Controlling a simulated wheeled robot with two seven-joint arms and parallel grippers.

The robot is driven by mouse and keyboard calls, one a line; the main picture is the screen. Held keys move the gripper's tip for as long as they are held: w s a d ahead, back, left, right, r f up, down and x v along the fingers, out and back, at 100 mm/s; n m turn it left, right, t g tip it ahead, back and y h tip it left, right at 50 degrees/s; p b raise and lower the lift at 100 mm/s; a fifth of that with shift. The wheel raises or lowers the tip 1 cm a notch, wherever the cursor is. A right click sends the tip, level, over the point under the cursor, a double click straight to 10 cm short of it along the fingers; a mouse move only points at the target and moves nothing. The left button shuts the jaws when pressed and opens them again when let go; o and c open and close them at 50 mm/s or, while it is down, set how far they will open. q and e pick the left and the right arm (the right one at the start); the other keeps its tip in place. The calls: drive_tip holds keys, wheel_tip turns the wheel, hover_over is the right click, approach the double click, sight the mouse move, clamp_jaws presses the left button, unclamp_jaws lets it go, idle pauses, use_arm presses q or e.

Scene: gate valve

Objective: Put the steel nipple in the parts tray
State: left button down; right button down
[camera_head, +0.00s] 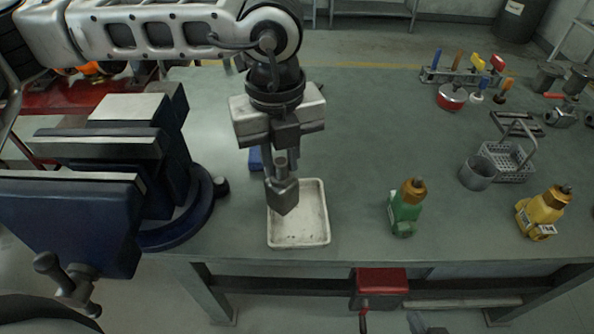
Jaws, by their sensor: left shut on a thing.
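My left gripper (282,196) comes down from the upper left and points downward over the parts tray. It is shut on the steel nipple (281,164), a small grey cylinder that stands up above the fingertips. The fingers hide its lower part. The parts tray (314,238) is a shallow, worn white tray near the front edge of the workbench. The fingertips overlap the tray's upper part in this view, and how high they are above its floor is hard to judge. My right gripper is not in view.
A large blue vise (160,217) stands left of the tray. A blue object (256,158) lies behind the gripper. The bench middle is clear.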

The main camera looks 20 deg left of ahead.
use_arm(q)
drive_tip(key=w+d+f+p, duration=0.1)
drive_tip(key=w+f, duration=0.3)
drive_tip(key=f, duration=0.4)
drive_tip(key=shift+d+f, duration=0.15)
drive_tip(key=shift+f, duration=0.25)
drive_tip(key=c, duration=1.2)
unclamp_jaws()
drive_tip(key=shift+r, duration=0.1)
wheel_tip(320, 180, up, 12)
drive_tip(key=b, duration=0.1)
drive_tip(key=shift+r, duration=0.15)
